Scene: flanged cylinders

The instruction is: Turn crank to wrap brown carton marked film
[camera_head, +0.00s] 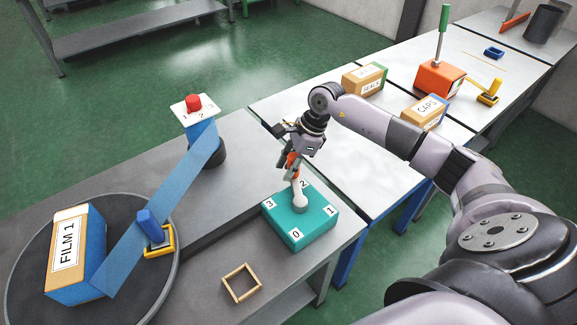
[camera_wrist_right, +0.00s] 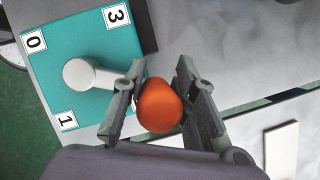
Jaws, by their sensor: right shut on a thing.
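The brown carton marked FILM 1 (camera_head: 72,246) lies on a dark round turntable (camera_head: 28,305) at the lower left. Blue film (camera_head: 165,205) runs from the carton's side up to a post at the back, and blue covers part of the carton. The crank is a teal box (camera_head: 285,229) numbered 0 to 3, with a white arm (camera_head: 299,200) and orange knob (camera_wrist_right: 160,106). The arm points roughly toward the 2 side. My right gripper (camera_head: 292,160) is shut on the orange knob, which shows between its fingers in the right wrist view. My left gripper is out of view.
A white plate with a red knob (camera_head: 193,103) tops the film post. A yellow and blue clamp (camera_head: 159,243) sits on the turntable. A small wooden frame (camera_head: 241,283) lies before the crank box. Cartons (camera_head: 424,113) and an orange box with a lever (camera_head: 440,78) stand at the right.

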